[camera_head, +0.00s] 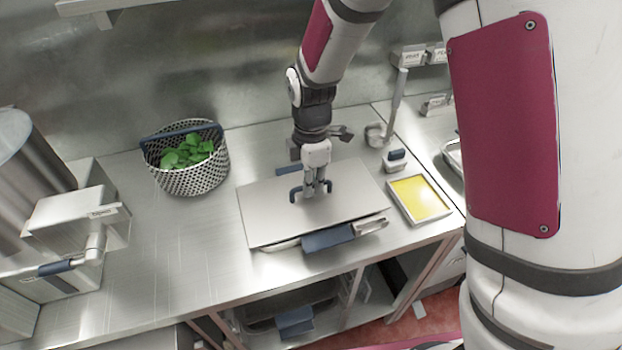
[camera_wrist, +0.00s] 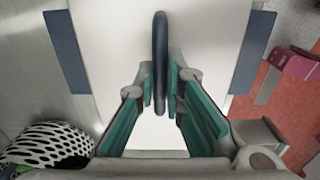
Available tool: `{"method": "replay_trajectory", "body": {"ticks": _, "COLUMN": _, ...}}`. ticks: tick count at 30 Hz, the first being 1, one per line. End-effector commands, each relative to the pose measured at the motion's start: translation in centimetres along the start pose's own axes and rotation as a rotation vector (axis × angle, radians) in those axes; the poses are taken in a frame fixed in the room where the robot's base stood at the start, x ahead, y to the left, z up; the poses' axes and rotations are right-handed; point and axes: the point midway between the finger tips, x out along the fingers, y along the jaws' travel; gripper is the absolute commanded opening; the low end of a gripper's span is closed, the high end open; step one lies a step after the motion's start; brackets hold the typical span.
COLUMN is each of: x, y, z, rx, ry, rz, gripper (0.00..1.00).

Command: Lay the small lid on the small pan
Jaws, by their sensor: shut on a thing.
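The small lid (camera_head: 270,205) is a flat grey rectangular plate with a dark blue bar handle (camera_wrist: 160,45). My gripper (camera_head: 315,188) is shut on this handle, its teal-lined fingers (camera_wrist: 162,95) on either side. The small pan (camera_head: 372,226) lies under the lid on the steel counter and is mostly hidden. Its blue grips stick out at front (camera_head: 328,238) and back (camera_head: 290,170), and on both sides of the lid in the wrist view (camera_wrist: 67,52). The lid looks level over the pan; I cannot tell whether it touches the rim.
A perforated basket (camera_head: 188,170) of green leaves stands left of the pan. A metal machine (camera_head: 75,220) stands far left. Counter between machine and pan is clear.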

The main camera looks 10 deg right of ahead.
Motion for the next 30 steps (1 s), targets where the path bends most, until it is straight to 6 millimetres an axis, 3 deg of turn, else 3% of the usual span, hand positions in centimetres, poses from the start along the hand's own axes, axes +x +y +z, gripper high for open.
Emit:
{"method": "replay_trajectory", "body": {"ticks": 26, "x": 0.53, "y": 0.04, "z": -0.03, "rx": -0.001, "ry": 0.0, "rz": 0.002, "gripper": 0.0}}
{"method": "replay_trajectory", "body": {"ticks": 27, "x": 0.53, "y": 0.04, "z": -0.03, "rx": -0.001, "ry": 0.0, "rz": 0.002, "gripper": 0.19}}
{"method": "replay_trajectory", "body": {"ticks": 29, "x": 0.53, "y": 0.04, "z": -0.03, "rx": -0.001, "ry": 0.0, "rz": 0.001, "gripper": 0.32}}
{"method": "replay_trajectory", "body": {"ticks": 30, "x": 0.53, "y": 0.04, "z": -0.03, "rx": -0.001, "ry": 0.0, "rz": 0.001, "gripper": 0.33}}
